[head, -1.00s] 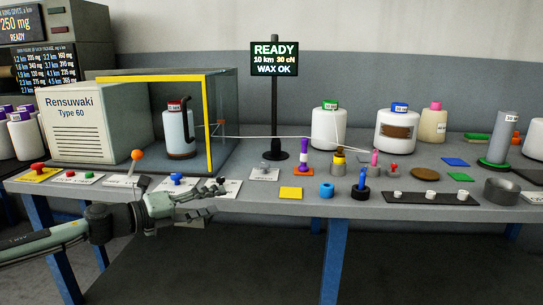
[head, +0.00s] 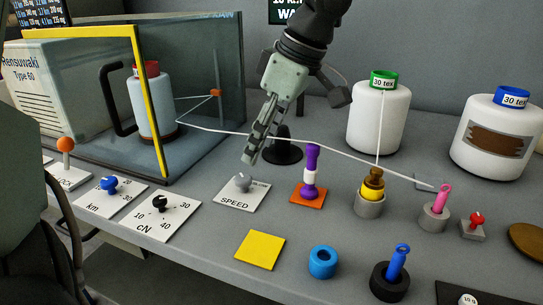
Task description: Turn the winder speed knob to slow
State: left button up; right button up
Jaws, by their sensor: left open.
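The winder speed knob (head: 242,183) is a small grey knob on a white plate marked SPEED (head: 236,203), near the middle of the bench. Small lettering at the plate's upper right is too small to read surely, and I cannot tell which way the knob points. My left gripper (head: 251,157) is open and reaches down from the top of the view. Its fingertips are just above and behind the knob, apparently apart from it. My right gripper is not in view.
A purple spindle on an orange pad (head: 308,193) stands right of the SPEED plate. The black cN knob (head: 160,203) and blue km knob (head: 109,184) are to the left. The yellow-framed winder (head: 153,110) stands behind left. A white yarn (head: 325,151) runs across behind the knob.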

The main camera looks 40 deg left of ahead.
aim_at(244, 178)
pick_arm(q)
jog(key=x, duration=0.6)
jog(key=shift+s+a+f, duration=0.2)
jog(key=shift+s, duration=0.05)
jog(key=shift+a+f, duration=0.15)
jog(key=shift+f, duration=0.25)
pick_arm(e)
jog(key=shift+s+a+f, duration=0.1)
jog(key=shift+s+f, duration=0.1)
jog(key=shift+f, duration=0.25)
pick_arm(q)
jog(key=shift+c, duration=0.2)
grip_shut()
jog(key=shift+f, duration=0.1)
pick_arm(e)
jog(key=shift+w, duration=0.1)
